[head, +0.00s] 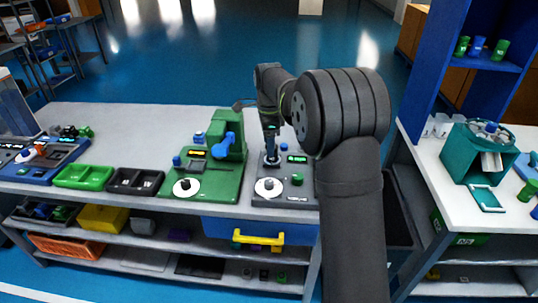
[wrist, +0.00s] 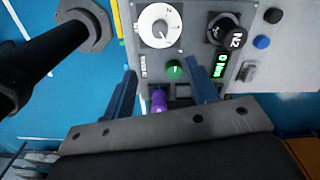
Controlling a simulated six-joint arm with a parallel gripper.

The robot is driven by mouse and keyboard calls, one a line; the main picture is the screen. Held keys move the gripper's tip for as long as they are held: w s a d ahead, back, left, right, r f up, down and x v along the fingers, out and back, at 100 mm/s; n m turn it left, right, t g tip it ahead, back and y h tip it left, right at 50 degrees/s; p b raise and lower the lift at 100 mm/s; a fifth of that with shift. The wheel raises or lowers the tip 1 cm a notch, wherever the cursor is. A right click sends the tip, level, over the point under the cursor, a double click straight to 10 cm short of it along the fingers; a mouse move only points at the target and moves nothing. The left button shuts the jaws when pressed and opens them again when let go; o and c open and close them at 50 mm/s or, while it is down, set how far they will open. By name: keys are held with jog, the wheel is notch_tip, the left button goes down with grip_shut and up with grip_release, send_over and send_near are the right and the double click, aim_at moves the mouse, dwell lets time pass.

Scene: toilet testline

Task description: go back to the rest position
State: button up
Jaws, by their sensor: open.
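My gripper (head: 271,152) is over the back part of the grey test station (head: 285,197) on the long bench, with my arm reaching out from the right foreground. In the wrist view my gripper (wrist: 164,92) has its two blue-grey fingers spread apart. A purple object (wrist: 158,101) shows between them; I cannot tell its distance, and nothing appears clamped. The station's white dial (wrist: 160,26), green knob (wrist: 175,70) and lit green display (wrist: 220,65) lie beyond the fingers. The fingertips are too small to make out in the head view.
A green station (head: 215,180) stands close on the left, then a black tray (head: 135,181) and a green tray (head: 84,177). A right-hand bench holds a teal device (head: 478,150). Floor behind the bench is clear.

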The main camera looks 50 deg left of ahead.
aim_at(269, 181)
jog(key=shift+r, duration=0.55)
notch_tip(269, 181, down, 18)
jog(key=shift+r, duration=0.25)
dwell(0.5)
